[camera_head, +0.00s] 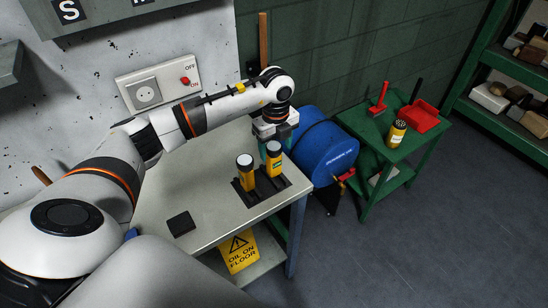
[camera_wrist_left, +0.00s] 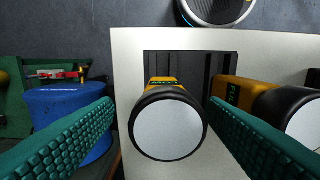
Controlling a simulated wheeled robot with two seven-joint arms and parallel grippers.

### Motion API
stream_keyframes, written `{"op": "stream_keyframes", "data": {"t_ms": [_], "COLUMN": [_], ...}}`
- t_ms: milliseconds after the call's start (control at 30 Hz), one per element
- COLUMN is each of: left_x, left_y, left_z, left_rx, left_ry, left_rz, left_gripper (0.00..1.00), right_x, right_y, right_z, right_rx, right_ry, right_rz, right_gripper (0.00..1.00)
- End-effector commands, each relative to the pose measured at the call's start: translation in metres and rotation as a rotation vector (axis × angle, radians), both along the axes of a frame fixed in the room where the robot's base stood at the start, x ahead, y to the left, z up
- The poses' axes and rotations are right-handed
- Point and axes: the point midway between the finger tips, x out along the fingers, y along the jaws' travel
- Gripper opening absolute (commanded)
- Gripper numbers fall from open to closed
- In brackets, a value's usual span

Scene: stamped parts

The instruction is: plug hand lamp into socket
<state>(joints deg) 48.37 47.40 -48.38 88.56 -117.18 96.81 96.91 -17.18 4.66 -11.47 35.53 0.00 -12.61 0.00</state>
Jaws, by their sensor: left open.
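Two yellow hand lamps with black heads stand upright in a dark holder (camera_head: 262,200) on the workbench. My left gripper (camera_head: 272,143) is open above the right-hand lamp (camera_head: 273,160). In the left wrist view this lamp's white lens (camera_wrist_left: 168,130) sits between the green fingers, with a visible gap on the left. The other lamp (camera_head: 246,172) stands beside it and shows at the right of the left wrist view (camera_wrist_left: 285,110). The wall socket (camera_head: 147,95) is on a white plate with a red switch (camera_head: 185,81) marked OFF and ON. My right gripper is out of view.
The workbench (camera_head: 205,165) carries a small black pad (camera_head: 181,224). A green side table (camera_head: 400,150) holds a red dustpan (camera_head: 420,116) and a yellow can (camera_head: 396,134). A yellow oil sign (camera_head: 240,252) is low in front.

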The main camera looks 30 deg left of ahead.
Motion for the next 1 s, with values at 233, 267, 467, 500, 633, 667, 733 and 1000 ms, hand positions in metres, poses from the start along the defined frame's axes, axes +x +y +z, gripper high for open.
{"op": "stream_keyframes", "data": {"t_ms": [233, 267, 467, 500, 633, 667, 733, 1000], "left_x": [-0.005, -0.004, -0.004, -0.004, -0.004, -0.004, -0.004, -0.004], "left_y": [0.001, 0.002, 0.002, 0.002, 0.002, 0.002, 0.002, 0.002], "left_z": [-0.033, -0.036, -0.040, -0.040, -0.039, -0.039, -0.039, -0.039], "left_rx": [-0.001, 0.000, 0.000, 0.000, 0.000, 0.000, -0.001, 0.000], "left_ry": [0.005, 0.004, 0.000, 0.001, 0.001, 0.001, 0.001, 0.000], "left_rz": [0.000, 0.000, -0.001, -0.001, -0.001, -0.001, 0.000, 0.000], "left_gripper": [0.66, 0.66, 0.66, 0.66, 0.66, 0.64, 0.53, 0.21], "right_x": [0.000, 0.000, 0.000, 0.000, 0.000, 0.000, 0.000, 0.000], "right_y": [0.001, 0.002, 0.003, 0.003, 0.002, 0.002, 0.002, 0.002], "right_z": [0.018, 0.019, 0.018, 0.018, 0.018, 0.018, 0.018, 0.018], "right_rx": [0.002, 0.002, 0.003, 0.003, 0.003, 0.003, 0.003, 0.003], "right_ry": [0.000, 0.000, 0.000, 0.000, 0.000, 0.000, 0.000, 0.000], "right_rz": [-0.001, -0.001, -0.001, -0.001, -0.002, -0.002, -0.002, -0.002], "right_gripper": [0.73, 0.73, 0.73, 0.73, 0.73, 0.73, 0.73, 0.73]}}
